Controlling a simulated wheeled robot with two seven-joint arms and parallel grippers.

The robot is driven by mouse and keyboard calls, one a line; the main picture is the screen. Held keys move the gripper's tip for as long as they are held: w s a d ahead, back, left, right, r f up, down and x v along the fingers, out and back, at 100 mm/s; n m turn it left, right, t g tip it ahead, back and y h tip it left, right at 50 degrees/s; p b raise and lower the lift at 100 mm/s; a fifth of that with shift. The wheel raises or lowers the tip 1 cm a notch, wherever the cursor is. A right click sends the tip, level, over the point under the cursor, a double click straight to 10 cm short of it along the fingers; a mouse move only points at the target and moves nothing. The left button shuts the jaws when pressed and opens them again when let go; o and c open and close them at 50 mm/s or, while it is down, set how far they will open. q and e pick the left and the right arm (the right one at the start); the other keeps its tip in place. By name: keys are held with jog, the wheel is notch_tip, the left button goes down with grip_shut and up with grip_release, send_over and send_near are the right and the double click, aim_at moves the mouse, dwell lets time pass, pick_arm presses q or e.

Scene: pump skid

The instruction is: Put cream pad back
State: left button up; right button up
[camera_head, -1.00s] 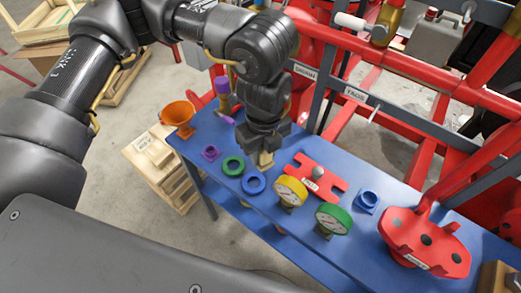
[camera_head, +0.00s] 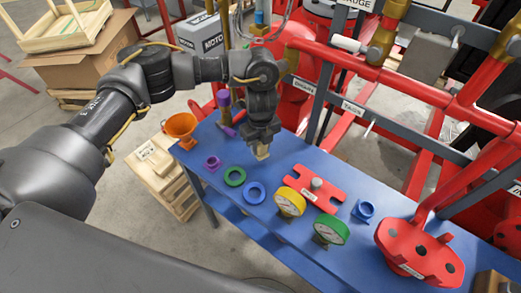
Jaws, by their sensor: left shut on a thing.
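The cream pad (camera_head: 262,153) is a small pale block at the tips of my left gripper (camera_head: 261,146). The gripper points down over the blue table (camera_head: 225,143), behind the blue ring and left of the red plate. The jaws are shut on the pad and hide its upper part. I cannot tell whether the pad touches the table. My right gripper is not in view.
On the table are a purple part (camera_head: 213,163), green ring (camera_head: 235,177), blue ring (camera_head: 255,193), red plate (camera_head: 310,190), yellow gauge (camera_head: 290,202), green gauge (camera_head: 331,230) and blue fitting (camera_head: 363,210). An orange funnel (camera_head: 181,127) stands at the left end. Red pipes (camera_head: 370,80) run behind.

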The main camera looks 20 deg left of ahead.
aim_at(260, 152)
pick_arm(q)
jog(key=shift+w+a+f, duration=0.1)
jog(key=shift+w+f, duration=0.1)
jog(key=shift+f, duration=1.6)
jog(key=shift+f, duration=0.15)
jog(key=o, duration=0.9)
